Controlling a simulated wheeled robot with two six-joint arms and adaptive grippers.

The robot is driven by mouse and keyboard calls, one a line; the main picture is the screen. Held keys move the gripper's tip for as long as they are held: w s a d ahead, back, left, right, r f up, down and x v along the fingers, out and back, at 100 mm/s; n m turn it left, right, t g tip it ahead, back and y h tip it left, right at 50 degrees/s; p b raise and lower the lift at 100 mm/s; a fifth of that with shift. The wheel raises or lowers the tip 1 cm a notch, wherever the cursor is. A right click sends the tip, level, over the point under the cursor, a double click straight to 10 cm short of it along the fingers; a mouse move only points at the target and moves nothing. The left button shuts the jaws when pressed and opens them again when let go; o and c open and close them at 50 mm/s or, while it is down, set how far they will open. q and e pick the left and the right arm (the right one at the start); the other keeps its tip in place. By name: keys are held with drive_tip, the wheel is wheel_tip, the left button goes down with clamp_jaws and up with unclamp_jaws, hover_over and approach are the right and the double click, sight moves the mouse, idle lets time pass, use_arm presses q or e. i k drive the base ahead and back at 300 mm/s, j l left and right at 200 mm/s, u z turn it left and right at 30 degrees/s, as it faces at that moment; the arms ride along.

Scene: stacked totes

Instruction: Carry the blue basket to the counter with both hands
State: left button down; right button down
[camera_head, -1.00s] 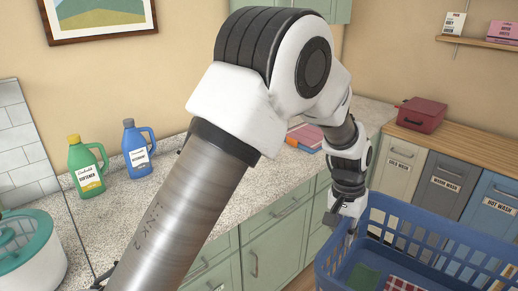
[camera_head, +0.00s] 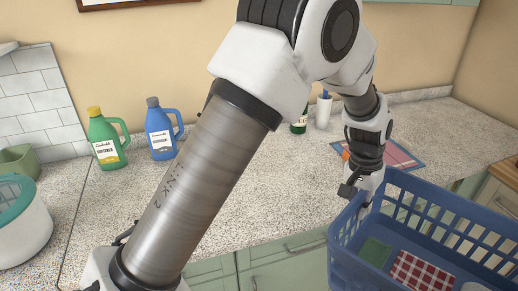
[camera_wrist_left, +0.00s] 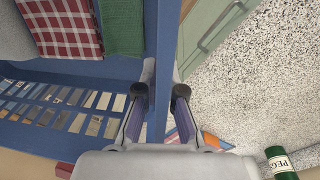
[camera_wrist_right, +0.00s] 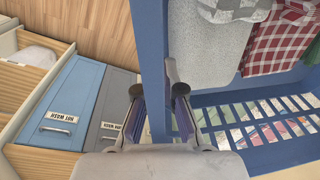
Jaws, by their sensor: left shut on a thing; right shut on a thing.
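The blue basket (camera_head: 343,243) is at the lower right of the head view, with slotted walls and folded cloths inside. A green cloth (camera_head: 375,251) and a red checked cloth (camera_head: 410,270) show in it. My left gripper (camera_head: 358,196) is shut on the basket's left rim; the left wrist view shows the rim (camera_wrist_left: 159,60) between its fingers (camera_wrist_left: 160,92). In the right wrist view my right gripper (camera_wrist_right: 172,92) is shut on the opposite rim (camera_wrist_right: 150,45). My right gripper is outside the head view. The speckled counter (camera_head: 270,190) lies behind and left of the basket.
A green bottle (camera_head: 105,140) and a blue bottle (camera_head: 160,132) stand at the back of the counter. A white tub with a teal lid (camera_head: 20,222) is at the left. The middle counter is clear.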

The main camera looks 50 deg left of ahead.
sight(268, 190)
drive_tip(key=i+u, duration=0.2)
drive_tip(key=u, duration=0.25)
drive_tip(key=i+l+u, duration=0.1)
drive_tip(key=u, duration=0.3)
drive_tip(key=i+l+u, duration=0.2)
drive_tip(key=u, duration=0.25)
drive_tip(key=i+l+u, duration=0.2)
drive_tip(key=u, duration=0.2)
drive_tip(key=i+l+u, duration=0.2)
drive_tip(key=u, duration=0.15)
